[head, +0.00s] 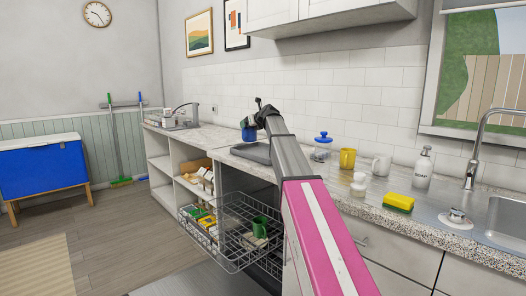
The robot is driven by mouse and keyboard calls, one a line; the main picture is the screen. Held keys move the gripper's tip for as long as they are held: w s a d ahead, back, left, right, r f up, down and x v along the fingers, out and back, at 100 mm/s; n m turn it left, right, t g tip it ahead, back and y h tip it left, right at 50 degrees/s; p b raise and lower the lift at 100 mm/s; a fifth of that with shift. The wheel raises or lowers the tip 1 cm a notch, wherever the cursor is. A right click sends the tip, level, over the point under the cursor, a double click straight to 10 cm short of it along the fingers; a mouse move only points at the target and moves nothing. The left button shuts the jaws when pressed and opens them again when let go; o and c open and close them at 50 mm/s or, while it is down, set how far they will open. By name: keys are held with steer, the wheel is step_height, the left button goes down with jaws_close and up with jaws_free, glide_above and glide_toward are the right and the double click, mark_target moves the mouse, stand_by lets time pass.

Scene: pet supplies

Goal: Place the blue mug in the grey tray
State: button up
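The blue mug (248,134) shows small at the end of my arm, directly below my gripper (250,122). In the picture it is just above the back left part of the grey tray (252,154), which lies on the counter. I cannot tell whether the mug touches the tray or hangs over it. My gripper points down at the mug. Its fingers are too small and partly hidden, so I cannot tell if they are closed on the mug. My arm covers the right side of the tray.
A jar with a blue lid (322,147), a yellow mug (347,159), a white mug (381,165), a soap bottle (422,168) and a yellow sponge (399,202) stand right of my arm. Below the counter, a wire rack (228,262) is pulled out, holding a green mug (260,227).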

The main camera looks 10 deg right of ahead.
steer(key=shift+w+d+f, duration=0.9)
steer(key=shift+d+f, duration=0.75)
steer(key=shift+f, duration=0.15)
steer(key=shift+w+d+f, duration=0.9)
steer(key=shift+d+f, duration=0.8)
steer(key=shift+f, duration=0.05)
steer(key=shift+w+d+f, duration=0.9)
steer(key=shift+d+f, duration=0.75)
steer(key=shift+f, duration=0.15)
steer(key=o, duration=1.3)
steer(key=shift+f, duration=0.15)
steer(key=shift+s+r, duration=0.15)
steer(key=shift+r, duration=0.05)
steer(key=shift+v, duration=3.6)
